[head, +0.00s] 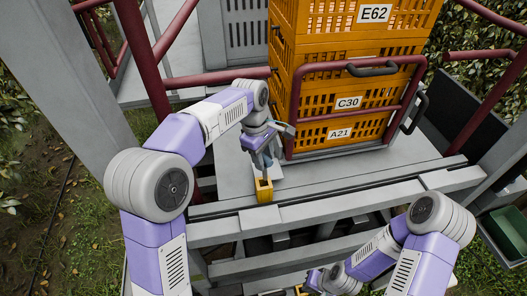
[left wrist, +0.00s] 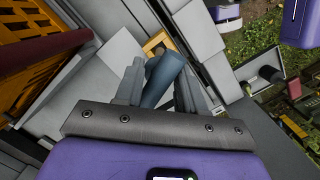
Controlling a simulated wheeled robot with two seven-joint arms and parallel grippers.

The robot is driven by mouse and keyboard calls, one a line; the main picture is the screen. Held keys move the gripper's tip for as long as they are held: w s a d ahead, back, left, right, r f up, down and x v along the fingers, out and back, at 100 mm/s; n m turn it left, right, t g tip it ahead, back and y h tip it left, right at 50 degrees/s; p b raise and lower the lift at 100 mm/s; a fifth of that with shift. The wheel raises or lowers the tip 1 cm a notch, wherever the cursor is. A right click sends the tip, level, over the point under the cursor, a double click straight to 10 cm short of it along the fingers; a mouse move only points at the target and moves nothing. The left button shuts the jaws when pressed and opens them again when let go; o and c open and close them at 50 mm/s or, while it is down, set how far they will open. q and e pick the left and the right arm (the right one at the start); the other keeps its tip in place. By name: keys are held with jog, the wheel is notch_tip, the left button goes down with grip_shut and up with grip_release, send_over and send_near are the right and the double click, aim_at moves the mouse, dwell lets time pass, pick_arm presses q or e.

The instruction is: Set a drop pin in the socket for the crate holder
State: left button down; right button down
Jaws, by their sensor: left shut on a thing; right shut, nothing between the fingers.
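My left gripper (head: 266,160) is shut on the drop pin, a blue-grey cylinder (left wrist: 163,80). The pin points down at the yellow square socket (head: 265,196) on the front edge of the grey deck. In the left wrist view the socket (left wrist: 158,42) shows just past the pin's far end, partly hidden by it. The lower end is at the socket's mouth; I cannot tell how far in it is. My right gripper (left wrist: 250,86) is shut and empty, low and apart from the socket; the head view shows only part of its hand.
Stacked orange crates (head: 340,95) stand on the deck behind a dark red holder frame (head: 288,115), just right of my left gripper. Red railings (head: 145,60) and a grey post (head: 60,90) stand at the left. A grey beam (head: 330,207) runs along the front.

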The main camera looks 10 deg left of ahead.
aim_at(265, 180)
pick_arm(q)
jog(key=shift+f+b, duration=0.8)
jog(key=shift+f, duration=0.6)
notch_tip(265, 180, down, 2)
jog(key=shift+f+b, duration=0.2)
jog(key=shift+b, duration=1)
jog(key=shift+f+b, duration=0.7)
jog(key=shift+f, duration=0.85)
jog(key=shift+c, duration=0.6)
grip_release()
